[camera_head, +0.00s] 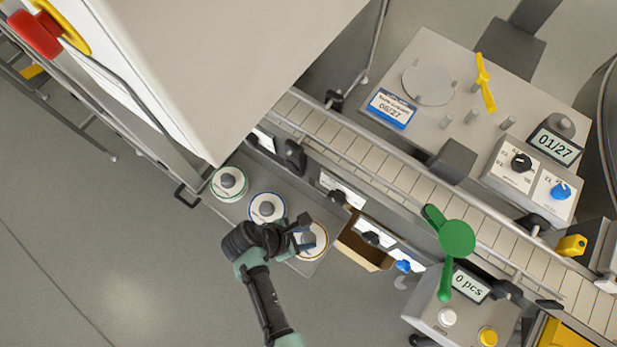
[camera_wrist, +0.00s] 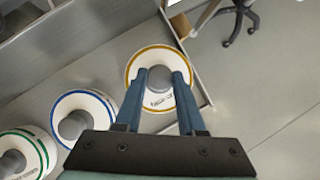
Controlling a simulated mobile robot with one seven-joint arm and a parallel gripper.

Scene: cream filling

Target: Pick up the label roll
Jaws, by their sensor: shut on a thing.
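Three white label rolls with coloured rims sit in a row on a grey shelf (camera_head: 243,207). The gold-rimmed roll (camera_head: 321,250) is at the right end; it also shows in the wrist view (camera_wrist: 153,54). The blue-rimmed roll (camera_head: 256,209) is in the middle and the green-rimmed roll (camera_head: 216,184) at the left. My gripper (camera_head: 305,236) is over the gold-rimmed roll. In the wrist view, its two blue fingers (camera_wrist: 159,77) are shut on that roll's grey middle. Whether the roll is lifted off the shelf I cannot tell.
An open cardboard box (camera_head: 362,250) stands just right of the gold-rimmed roll. A conveyor (camera_head: 400,180) with rails runs diagonally behind the shelf. A large white cabinet (camera_head: 210,60) overhangs at the upper left. The floor (camera_head: 110,240) at the left is clear.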

